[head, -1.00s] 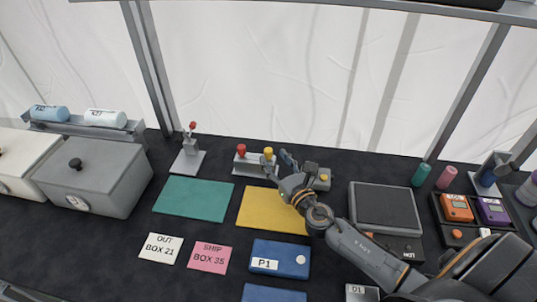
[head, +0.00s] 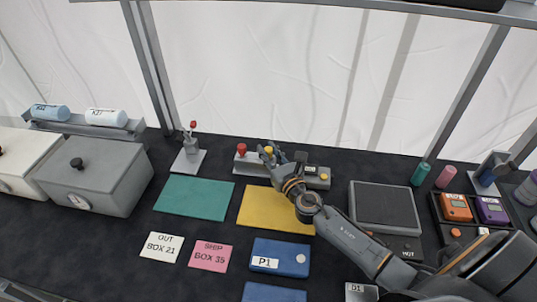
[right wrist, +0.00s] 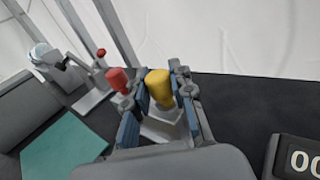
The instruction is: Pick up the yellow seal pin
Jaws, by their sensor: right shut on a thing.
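The yellow seal pin (head: 269,149) stands at the small grey pin stand (head: 245,168), to the right of a red pin (head: 240,148). My right gripper (head: 270,157) is at the yellow pin. In the right wrist view the yellow pin (right wrist: 160,88) sits between the two fingers of my right gripper (right wrist: 161,106), which are shut on it. The red pin (right wrist: 119,80) is just outside the left finger there. The pin's lower end is hard to see, so I cannot tell whether it is clear of the stand. My left gripper is not in view.
A yellow mat (head: 262,219) and a green mat (head: 194,198) lie in front of the stand. A small box with a display (head: 317,176) stands close right of the gripper. A red-topped device (head: 188,158) stands to the left.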

